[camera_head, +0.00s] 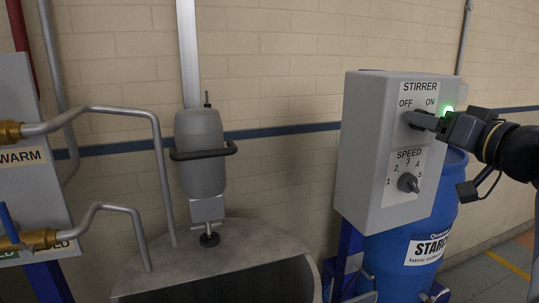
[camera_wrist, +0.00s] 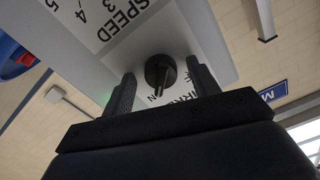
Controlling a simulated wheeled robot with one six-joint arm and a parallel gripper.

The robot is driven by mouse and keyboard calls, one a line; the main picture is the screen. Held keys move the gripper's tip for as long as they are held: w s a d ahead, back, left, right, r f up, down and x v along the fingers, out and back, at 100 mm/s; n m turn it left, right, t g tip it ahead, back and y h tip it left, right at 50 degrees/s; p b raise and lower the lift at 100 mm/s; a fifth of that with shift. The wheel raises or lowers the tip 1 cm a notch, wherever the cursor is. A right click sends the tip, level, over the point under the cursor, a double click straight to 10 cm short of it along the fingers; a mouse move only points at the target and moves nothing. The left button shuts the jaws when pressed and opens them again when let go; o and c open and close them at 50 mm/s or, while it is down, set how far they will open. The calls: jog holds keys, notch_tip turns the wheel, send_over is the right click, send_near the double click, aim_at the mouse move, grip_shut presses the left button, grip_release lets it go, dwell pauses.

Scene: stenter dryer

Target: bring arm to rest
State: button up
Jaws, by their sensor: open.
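My gripper (camera_head: 428,122) is at the front of the grey stirrer control box (camera_head: 365,150), at the STIRRER switch. In the wrist view its two dark fingers stand apart, one on each side of the black stirrer knob (camera_wrist: 160,70). I cannot tell whether either finger touches the knob. In the head view the fingers largely hide this knob. A green lamp (camera_head: 448,109) beside the ON label is lit. The dark arm comes in from the right edge.
The SPEED knob (camera_head: 408,183) is just below my gripper. A blue starch drum (camera_head: 431,216) stands behind and below the box. A stirrer motor (camera_head: 200,150) hangs over a metal tank (camera_head: 250,243) to the left, near bent pipes (camera_head: 155,150).

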jog(key=shift+n+p, duration=0.6)
jog(key=shift+n, duration=0.9)
